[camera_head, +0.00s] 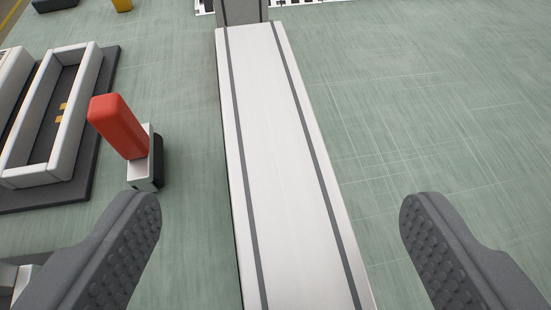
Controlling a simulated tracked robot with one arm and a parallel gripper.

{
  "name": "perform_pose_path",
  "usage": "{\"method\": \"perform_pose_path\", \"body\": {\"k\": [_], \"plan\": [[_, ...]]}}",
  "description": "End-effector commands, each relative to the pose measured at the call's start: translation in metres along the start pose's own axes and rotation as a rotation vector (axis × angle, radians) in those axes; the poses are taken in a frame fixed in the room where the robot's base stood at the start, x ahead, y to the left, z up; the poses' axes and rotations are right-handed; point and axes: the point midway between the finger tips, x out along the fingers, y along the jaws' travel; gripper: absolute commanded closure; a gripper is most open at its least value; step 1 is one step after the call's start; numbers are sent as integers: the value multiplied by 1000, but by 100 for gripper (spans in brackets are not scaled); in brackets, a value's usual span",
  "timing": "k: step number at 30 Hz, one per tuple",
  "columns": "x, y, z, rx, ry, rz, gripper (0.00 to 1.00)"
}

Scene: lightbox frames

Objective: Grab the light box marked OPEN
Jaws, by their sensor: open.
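My gripper (280,222) is open and empty, with one grey studded finger at the lower left and one at the lower right. Between the fingers is a long white panel (283,165) with two dark grey stripes, running from the top of the view to the bottom edge. I cannot tell from this view whether it is part of a light box. No marking OPEN is visible on any surface.
A red block on a white and black base (118,127) stands left of the panel. A white-walled tray on a dark grey slab (77,121) lies further left. The green floor (440,110) is clear at right.

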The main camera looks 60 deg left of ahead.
Motion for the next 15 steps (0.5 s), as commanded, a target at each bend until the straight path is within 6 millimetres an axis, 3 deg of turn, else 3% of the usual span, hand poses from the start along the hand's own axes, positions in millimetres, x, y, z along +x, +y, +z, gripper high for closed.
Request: {"method": "perform_pose_path", "body": {"k": [8, 15], "plan": [[20, -1, 1, 2, 0, -2, 23], [52, -2, 3, 2, 0, -2, 23]]}}
